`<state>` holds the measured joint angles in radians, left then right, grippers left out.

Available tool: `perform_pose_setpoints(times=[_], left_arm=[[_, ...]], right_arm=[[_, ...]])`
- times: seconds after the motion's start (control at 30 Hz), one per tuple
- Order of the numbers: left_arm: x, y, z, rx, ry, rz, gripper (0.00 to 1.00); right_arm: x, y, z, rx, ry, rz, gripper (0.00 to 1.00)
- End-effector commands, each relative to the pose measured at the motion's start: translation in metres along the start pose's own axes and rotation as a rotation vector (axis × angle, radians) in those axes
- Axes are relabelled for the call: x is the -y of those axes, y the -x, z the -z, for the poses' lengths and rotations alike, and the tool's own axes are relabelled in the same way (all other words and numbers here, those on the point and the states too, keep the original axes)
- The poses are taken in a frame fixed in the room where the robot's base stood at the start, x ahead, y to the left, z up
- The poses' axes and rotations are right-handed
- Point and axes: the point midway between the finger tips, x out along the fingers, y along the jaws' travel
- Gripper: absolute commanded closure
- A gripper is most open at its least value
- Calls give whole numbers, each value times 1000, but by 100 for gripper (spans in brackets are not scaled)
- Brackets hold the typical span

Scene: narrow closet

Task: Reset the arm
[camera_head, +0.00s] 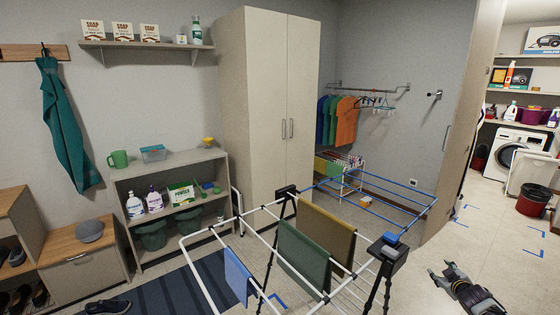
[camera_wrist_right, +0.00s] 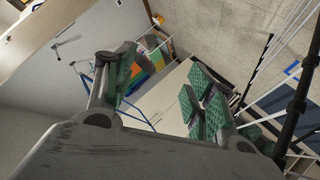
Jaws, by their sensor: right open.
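My right gripper (camera_head: 449,278) is at the lower right of the head view, to the right of the drying rack and over the pale floor. It is open and empty. The right wrist view shows its two fingers (camera_wrist_right: 163,98) with green ribbed pads spread apart and nothing between them. My left gripper and arm do not show in either view.
A drying rack (camera_head: 345,271) with hanging cloths stands in front, close to the right gripper's left. A tall closed cabinet (camera_head: 262,110) and low shelf (camera_head: 172,163) stand behind. A washing machine (camera_head: 508,152) is at the right. Floor (camera_head: 490,240) right of the rack is mostly clear.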

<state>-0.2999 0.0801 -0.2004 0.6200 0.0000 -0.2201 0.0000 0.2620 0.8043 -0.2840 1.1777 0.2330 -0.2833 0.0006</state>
Motion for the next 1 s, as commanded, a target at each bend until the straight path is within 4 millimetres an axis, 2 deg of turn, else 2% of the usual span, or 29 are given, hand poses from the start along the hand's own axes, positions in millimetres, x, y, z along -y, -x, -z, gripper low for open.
perform_pose_setpoints(times=[0.03,0.1,0.27,0.47,0.77,1.0], left_arm=[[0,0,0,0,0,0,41],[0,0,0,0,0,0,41],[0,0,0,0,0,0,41],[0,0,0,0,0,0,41],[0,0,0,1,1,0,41],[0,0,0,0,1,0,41]], right_arm=[[13,-3,-22,27,1,6,45],[29,-5,-51,61,4,15,45],[69,-4,-113,138,11,41,45],[124,8,-186,236,15,83,45],[214,47,-285,381,11,165,45],[290,93,-351,490,-7,240,45]])
